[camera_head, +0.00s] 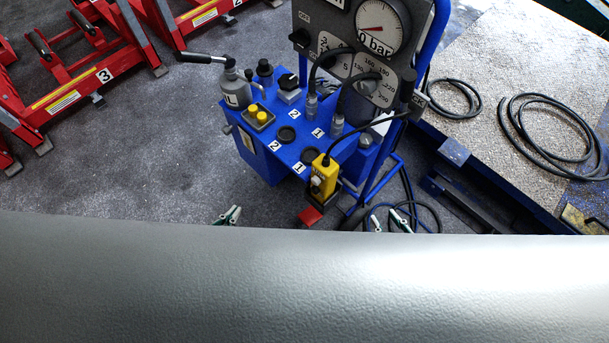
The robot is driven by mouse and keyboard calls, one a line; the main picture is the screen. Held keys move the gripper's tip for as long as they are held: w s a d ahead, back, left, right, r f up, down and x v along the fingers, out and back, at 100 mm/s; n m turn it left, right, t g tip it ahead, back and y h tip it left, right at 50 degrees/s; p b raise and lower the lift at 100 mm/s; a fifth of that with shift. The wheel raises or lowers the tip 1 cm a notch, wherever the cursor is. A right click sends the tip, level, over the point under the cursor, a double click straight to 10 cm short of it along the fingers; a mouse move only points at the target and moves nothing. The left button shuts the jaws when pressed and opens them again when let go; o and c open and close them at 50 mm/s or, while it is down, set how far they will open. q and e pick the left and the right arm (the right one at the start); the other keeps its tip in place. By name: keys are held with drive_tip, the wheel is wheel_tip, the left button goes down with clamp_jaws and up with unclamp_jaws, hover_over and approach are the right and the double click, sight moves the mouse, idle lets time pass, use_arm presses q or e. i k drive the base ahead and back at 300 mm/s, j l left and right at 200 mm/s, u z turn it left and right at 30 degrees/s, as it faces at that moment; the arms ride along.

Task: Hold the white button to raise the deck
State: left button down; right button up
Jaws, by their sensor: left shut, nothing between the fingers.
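A yellow pendant control (324,172) hangs at the front right corner of a blue pump unit (262,160). A small pale button (316,184) shows on the pendant's face. My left gripper (233,212) is shut and empty, low in front of the unit and left of the pendant. My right gripper (401,214) is right of the pendant, near dark hoses; its jaw opening is too small to judge. Both grippers are apart from the pendant. A large grey surface at the bottom hides the arms behind them.
A gauge panel (333,22) reading 0 bar rises behind the unit. A speckled platform (480,65) with coiled black hoses lies at right. Red numbered stands (93,80) are at upper left. A red pedal-like part (310,215) sits below the pendant. Grey floor at left is clear.

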sight(315, 180)
drive_tip(key=l+u, duration=0.35)
drive_tip(key=k+l+u, duration=0.2)
drive_tip(key=l+u, duration=0.2)
drive_tip(key=k+l+u, duration=0.1)
drive_tip(key=l, duration=0.3)
drive_tip(key=k+l+u, duration=0.15)
drive_tip(key=k+l, duration=0.35)
drive_tip(key=l, duration=0.2)
drive_tip(key=k+l, duration=0.2)
drive_tip(key=l, duration=0.15)
drive_tip(key=k+l, duration=0.2)
drive_tip(key=l, duration=0.2)
drive_tip(key=i+j, duration=0.1)
drive_tip(key=j, duration=0.2)
drive_tip(key=i+j, duration=0.1)
drive_tip(key=j, duration=0.25)
